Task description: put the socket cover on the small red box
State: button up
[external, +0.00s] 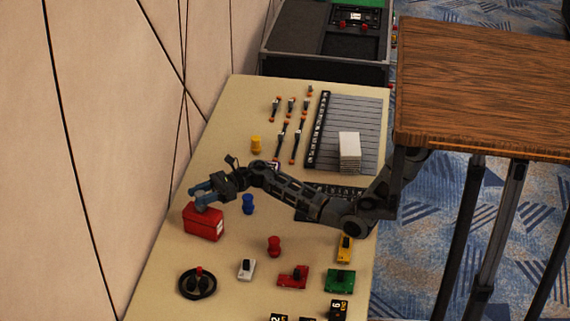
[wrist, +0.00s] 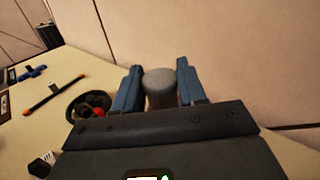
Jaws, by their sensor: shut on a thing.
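The small red box (external: 203,223) stands at the left edge of the table in the external view, with a pale label on its right end. My gripper (external: 198,194), with blue fingers, is right at the top of this box. In the wrist view my gripper (wrist: 160,72) is shut on a round, grey-topped piece (wrist: 160,83), which looks like the socket cover. The held piece is hard to make out in the external view. I cannot tell whether it touches the box. The box cannot be made out in the wrist view.
A blue peg (external: 248,204), a red peg (external: 274,246) and a yellow peg (external: 256,144) stand nearby. A black ring (external: 198,284) with a red knob lies in front of the box. The wall (external: 120,140) runs close along the left edge.

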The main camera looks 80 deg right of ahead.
jog(key=shift+f, duration=0.1)
jog(key=shift+f, duration=0.15)
jog(key=o, duration=1)
jog(key=shift+r, duration=0.3)
jog(key=b+v, duration=0.1)
jog(key=v, duration=1.1)
